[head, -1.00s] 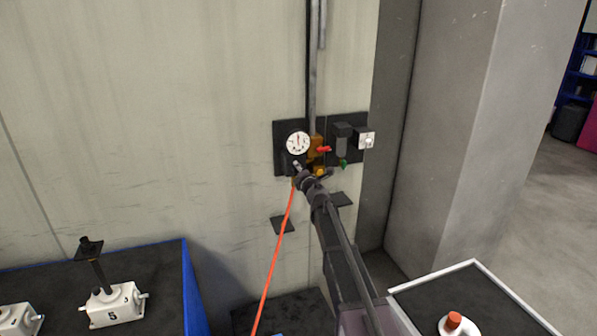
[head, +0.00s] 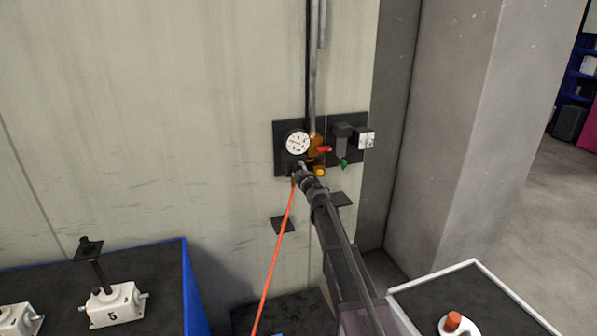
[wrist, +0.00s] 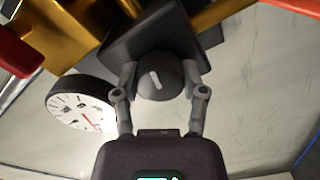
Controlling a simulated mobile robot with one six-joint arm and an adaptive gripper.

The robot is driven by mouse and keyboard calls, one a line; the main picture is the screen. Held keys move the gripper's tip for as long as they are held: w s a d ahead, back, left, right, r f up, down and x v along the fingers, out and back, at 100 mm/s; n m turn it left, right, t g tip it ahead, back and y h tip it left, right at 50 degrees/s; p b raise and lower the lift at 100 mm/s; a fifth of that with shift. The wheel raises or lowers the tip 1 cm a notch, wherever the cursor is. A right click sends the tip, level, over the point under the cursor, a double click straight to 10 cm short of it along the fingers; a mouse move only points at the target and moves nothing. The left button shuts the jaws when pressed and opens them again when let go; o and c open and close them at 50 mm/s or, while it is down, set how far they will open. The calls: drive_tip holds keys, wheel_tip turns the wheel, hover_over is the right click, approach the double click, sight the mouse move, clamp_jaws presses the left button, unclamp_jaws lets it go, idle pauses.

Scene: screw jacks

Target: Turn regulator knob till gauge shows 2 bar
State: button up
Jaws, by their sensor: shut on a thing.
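The round dark regulator knob (wrist: 160,82) has a pale mark on its face and sits in front of a dark square block in the wrist view. My gripper (wrist: 158,76) is shut on the knob, one finger on each side. In the head view my gripper (head: 301,168) reaches the wall fitting just below the gauge, and the knob is hidden there. The white-faced gauge (head: 298,142) shows a slanted needle. In the wrist view the gauge (wrist: 80,112) has a red needle, but its reading is too small to tell.
A red lever (head: 324,149) and brass parts (head: 315,145) sit right of the gauge. An orange hose (head: 277,250) hangs below the fitting. A concrete pillar (head: 450,130) stands to the right.

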drive_tip(key=shift+w+m, duration=0.1)
drive_tip(key=shift+m, duration=0.5)
drive_tip(key=o, duration=1.1)
drive_tip(key=shift+o, duration=0.2)
drive_tip(key=v, duration=1.2)
drive_tip(key=shift+d, duration=0.1)
